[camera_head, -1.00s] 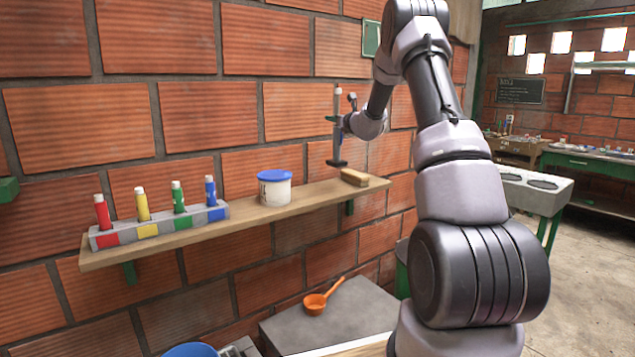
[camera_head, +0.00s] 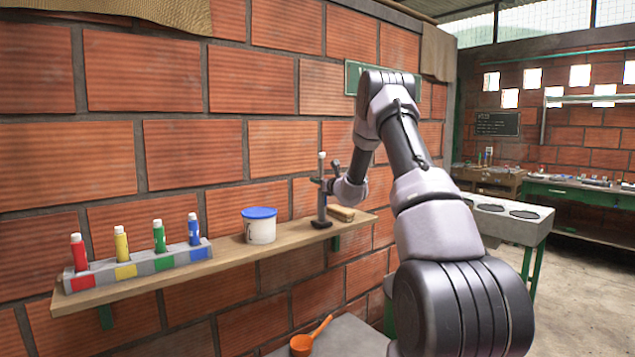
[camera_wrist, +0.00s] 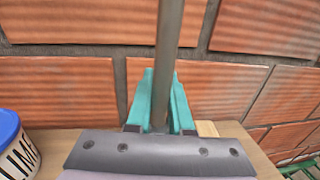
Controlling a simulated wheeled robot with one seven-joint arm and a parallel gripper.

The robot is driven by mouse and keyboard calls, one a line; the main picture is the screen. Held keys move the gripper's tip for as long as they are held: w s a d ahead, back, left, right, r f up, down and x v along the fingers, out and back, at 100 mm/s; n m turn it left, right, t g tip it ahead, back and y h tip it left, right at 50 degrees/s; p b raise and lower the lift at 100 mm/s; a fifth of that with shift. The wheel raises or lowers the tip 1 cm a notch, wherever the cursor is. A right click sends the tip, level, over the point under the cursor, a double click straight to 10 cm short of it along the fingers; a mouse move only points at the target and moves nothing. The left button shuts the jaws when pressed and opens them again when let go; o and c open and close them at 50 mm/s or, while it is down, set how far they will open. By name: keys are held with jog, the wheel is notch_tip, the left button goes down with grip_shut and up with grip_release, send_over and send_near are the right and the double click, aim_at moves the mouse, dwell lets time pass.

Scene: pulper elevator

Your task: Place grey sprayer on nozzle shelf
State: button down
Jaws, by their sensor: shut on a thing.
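The grey sprayer is a thin upright grey tube (camera_head: 322,195) with a pale tip and a dark flat base. Its base is at the shelf's surface, between a white tub and a tan block, and appears to rest there. The nozzle shelf (camera_head: 150,289) is a wooden board on the brick wall. My gripper (camera_head: 328,186) is shut on the sprayer's tube from the right. In the wrist view, the teal fingers (camera_wrist: 159,108) close around the grey tube (camera_wrist: 168,45). The sprayer's base is hidden in that view.
A white tub with a blue lid (camera_head: 260,226) stands left of the sprayer, and a tan block (camera_head: 342,213) lies just right of it. A grey rack (camera_head: 140,267) with colored bottles fills the shelf's left end. An orange ladle (camera_head: 303,344) lies below.

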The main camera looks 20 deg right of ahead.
jog(key=c, duration=0.8)
grip_release()
jog(key=shift+f, duration=0.1)
